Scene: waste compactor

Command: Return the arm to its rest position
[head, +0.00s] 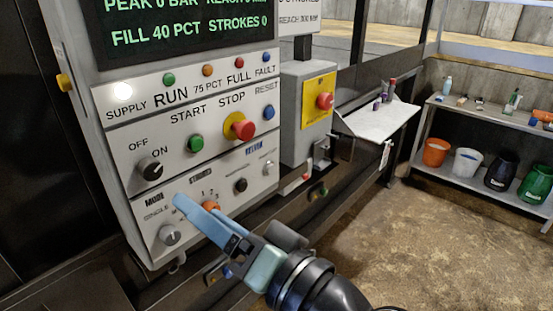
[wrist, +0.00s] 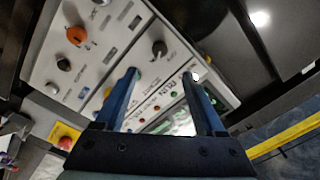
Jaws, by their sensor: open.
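My gripper (head: 194,207) is in front of the lower part of the grey control panel (head: 190,160) in the head view. Its blue fingers point up and left toward the panel and cover part of the mode row. In the wrist view my gripper (wrist: 160,78) has its two fingers apart with nothing between them. The panel face (wrist: 115,50) lies beyond the fingertips, seen turned round. My dark wrist runs down to the bottom edge of the head view. I cannot tell the exact gap between fingertips and panel.
The panel has a red stop button (head: 240,127), a green start button (head: 196,143) and an off/on knob (head: 150,169). A grey box with a red button (head: 325,101) stands right. A white shelf (head: 375,124) juts out beyond. Open floor (head: 430,250) lies right.

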